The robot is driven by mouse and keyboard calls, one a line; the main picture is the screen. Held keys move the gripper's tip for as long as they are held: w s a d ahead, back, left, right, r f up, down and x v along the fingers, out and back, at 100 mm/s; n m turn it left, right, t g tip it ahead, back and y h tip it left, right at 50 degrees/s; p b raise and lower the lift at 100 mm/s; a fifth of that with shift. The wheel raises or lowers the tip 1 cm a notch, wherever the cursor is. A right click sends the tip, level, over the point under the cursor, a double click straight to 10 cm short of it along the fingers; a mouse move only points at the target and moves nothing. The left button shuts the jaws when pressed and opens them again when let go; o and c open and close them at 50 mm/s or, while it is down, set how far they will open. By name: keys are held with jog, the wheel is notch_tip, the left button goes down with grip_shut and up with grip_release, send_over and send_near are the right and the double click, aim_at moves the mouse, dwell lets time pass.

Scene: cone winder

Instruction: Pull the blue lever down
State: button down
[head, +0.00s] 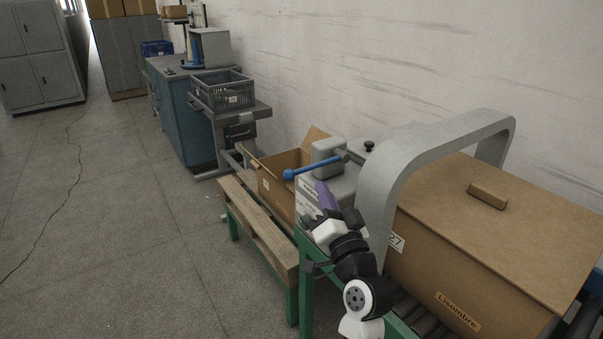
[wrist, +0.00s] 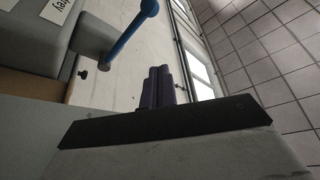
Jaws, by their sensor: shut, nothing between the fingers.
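The blue lever (head: 312,167) sticks out to the left from a grey machine head (head: 328,152) in the head view and ends in a round blue knob. It runs close to level, with the knob slightly lower. My gripper (head: 325,193) is just below the lever and in front of the grey machine, its purple fingers shut and empty. In the wrist view the purple fingers (wrist: 157,86) are together, and the blue lever (wrist: 131,32) is at the top, above and left of them. The fingers look apart from the lever.
A grey arch (head: 400,180) stands right of my gripper over a large cardboard box (head: 480,230) on a roller conveyor. A wooden bench (head: 258,225) with green legs and an open carton (head: 275,185) are left.

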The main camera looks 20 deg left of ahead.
notch_tip(320, 180, up, 4)
jog(key=p, duration=0.4)
send_over(299, 173)
jog(key=s+d, duration=0.1)
jog(key=d, duration=0.2)
jog(key=shift+s+a+f, duration=0.2)
jog(key=shift+a+f, duration=0.15)
jog(key=shift+f, duration=0.25)
jog(key=shift+s+a+f, duration=0.2)
jog(key=shift+a+f, duration=0.2)
jog(key=shift+f, duration=0.25)
jog(key=shift+s+a+f, duration=0.2)
jog(key=shift+a+f, duration=0.15)
jog(key=shift+f, duration=0.25)
jog(key=shift+f, duration=0.15)
